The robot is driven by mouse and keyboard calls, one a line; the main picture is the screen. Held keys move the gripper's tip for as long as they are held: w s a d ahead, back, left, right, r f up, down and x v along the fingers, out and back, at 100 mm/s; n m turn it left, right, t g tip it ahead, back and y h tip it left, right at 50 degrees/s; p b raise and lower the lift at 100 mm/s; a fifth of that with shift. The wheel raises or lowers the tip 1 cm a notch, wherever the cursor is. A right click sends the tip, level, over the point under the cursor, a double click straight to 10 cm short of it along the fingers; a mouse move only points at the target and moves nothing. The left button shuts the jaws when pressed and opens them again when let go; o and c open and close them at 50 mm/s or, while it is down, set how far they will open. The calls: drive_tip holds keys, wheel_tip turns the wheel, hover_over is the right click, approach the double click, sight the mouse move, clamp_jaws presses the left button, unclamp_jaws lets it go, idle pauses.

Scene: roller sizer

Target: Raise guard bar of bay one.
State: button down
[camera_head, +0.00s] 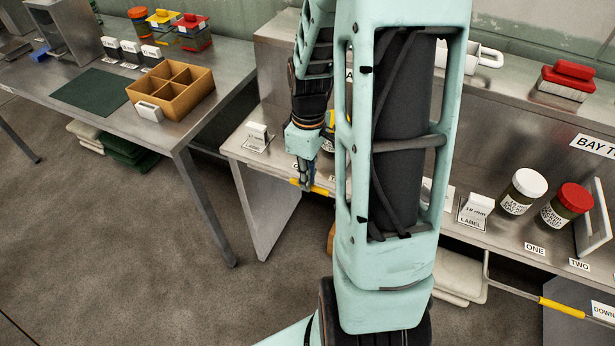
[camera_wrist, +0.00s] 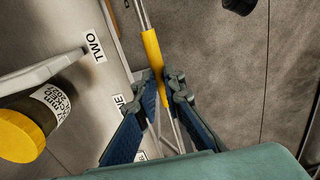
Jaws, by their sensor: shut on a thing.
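The bay one guard bar is a thin metal rod with a yellow grip (camera_wrist: 151,48), which runs between my fingers in the wrist view. My gripper (camera_wrist: 167,88) is shut on this grip. In the head view my gripper (camera_head: 304,183) is at the front edge of the bay one bench, left of my large arm link, and a bit of the yellow grip (camera_head: 320,190) shows beside it. My arm hides most of the bar and the middle of bay one in that view.
Bay two's guard bar has its own yellow grip (camera_head: 562,307) at lower right. A jar with a yellow lid (camera_wrist: 22,135) stands beside the bar in the wrist view. Jars (camera_head: 523,190) stand on the bench at right. A side table (camera_head: 190,135) is at left, with open floor before it.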

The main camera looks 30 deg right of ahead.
drive_tip(key=shift+d+r, duration=0.1)
drive_tip(key=w+d+g+y+p, duration=0.1)
drive_tip(key=p, duration=0.1)
drive_tip(key=w+d+y+p, duration=0.1)
drive_tip(key=d+p, duration=0.1)
drive_tip(key=shift+w+r+g, duration=0.15)
drive_tip(key=shift+r+g, duration=0.15)
drive_tip(key=shift+g, duration=0.1)
idle(0.3)
drive_tip(key=c, duration=2)
unclamp_jaws()
drive_tip(key=shift+w+d+f, duration=0.1)
drive_tip(key=shift+c, duration=0.2)
